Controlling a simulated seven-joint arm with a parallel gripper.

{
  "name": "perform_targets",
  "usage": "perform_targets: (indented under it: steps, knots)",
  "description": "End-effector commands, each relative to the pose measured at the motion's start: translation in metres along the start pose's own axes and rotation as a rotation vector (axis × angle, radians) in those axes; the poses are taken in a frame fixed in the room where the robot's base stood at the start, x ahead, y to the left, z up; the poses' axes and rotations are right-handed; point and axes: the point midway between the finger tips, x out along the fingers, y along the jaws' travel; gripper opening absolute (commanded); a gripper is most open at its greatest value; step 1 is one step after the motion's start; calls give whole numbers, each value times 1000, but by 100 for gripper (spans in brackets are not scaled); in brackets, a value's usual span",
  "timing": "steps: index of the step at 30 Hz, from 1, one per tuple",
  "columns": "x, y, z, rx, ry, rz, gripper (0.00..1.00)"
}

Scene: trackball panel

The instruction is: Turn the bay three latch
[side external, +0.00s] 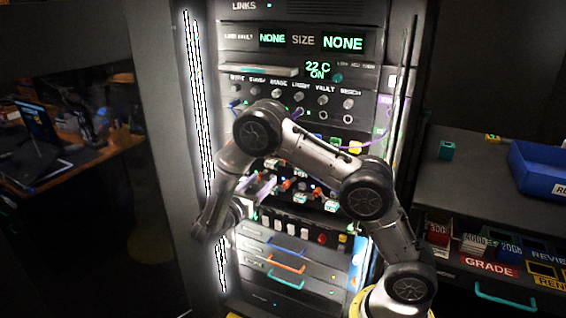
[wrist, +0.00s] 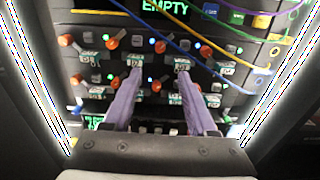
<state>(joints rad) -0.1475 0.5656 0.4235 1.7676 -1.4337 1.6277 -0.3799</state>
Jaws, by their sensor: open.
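The latch panel fills the middle of the wrist view, with two rows of orange latches. One upper-row orange latch (wrist: 158,47) shows just beyond my fingertips, with another orange latch (wrist: 205,50) to its right. Small pale labels (wrist: 182,65) sit below the latches; their text is too small to read surely, so I cannot tell which latch is bay three. My gripper (wrist: 158,72) is open, its two purple fingers spread in front of the panel with nothing between them.
Yellow and blue cables (wrist: 190,45) hang across the panel's upper right in the wrist view. A display (wrist: 165,6) reads EMPTY above. Drawers with coloured handles (side external: 286,268) are below. A blue bin (side external: 540,168) stands on the right bench.

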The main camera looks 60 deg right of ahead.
Motion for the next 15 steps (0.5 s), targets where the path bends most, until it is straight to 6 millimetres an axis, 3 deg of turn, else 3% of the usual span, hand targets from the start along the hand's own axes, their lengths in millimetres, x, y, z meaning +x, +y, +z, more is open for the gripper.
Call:
perform_targets:
  steps: [5, 15]
  knots:
    - [14, 0, -1, -3, 0, -2, 58]
    - [80, -1, -1, -2, 1, -4, 58]
